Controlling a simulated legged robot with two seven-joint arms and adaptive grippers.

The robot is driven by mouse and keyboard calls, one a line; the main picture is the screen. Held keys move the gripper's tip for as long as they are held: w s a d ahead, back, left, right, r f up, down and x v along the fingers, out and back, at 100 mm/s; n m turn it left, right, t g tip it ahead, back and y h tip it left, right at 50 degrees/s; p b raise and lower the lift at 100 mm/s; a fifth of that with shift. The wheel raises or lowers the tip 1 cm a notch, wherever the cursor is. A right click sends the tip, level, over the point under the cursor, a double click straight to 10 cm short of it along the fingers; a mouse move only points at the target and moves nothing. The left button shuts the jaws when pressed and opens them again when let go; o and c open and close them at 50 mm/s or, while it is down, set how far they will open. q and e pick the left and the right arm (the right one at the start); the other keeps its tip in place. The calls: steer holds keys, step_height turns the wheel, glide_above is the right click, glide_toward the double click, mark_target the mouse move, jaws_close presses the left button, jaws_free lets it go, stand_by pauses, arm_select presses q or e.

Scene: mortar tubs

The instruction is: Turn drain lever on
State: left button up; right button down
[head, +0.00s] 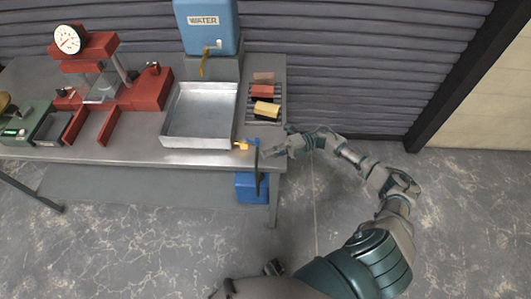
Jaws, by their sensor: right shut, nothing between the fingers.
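The drain fitting sits at the front right corner of the metal tray (167,120), at the bench's front edge. It shows a small yellow lever (241,145) and a blue part (254,142). A dark pipe (258,172) drops from it toward a blue bucket (247,188) below the bench. My right gripper (268,153) is shut and empty, just right of the blue part, with its fingers pointing left. I cannot tell whether it touches the fitting. My left gripper is not clearly seen.
A blue water tank (207,25) with a brass spout stands behind the tray. A rack (279,103) holding colored blocks is right of the tray. A red press with a dial (68,40) and a green scale (22,127) stand left. Floor right of the bench is clear.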

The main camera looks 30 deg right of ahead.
arm_select(q)
steer(key=w+r, duration=0.1)
steer(key=r, duration=0.1)
steer(key=w+r+b, duration=0.1)
steer(key=shift+w+d+r, duration=0.2)
steer(key=shift+w+r, duration=0.2)
arm_select(e)
steer(key=d, duration=0.8)
steer(key=shift+d+f, duration=0.3)
steer(key=shift+f, duration=0.05)
arm_select(q)
steer(key=shift+d, duration=0.1)
arm_select(e)
steer(key=shift+s+d, duration=0.1)
steer(key=shift+d, duration=0.1)
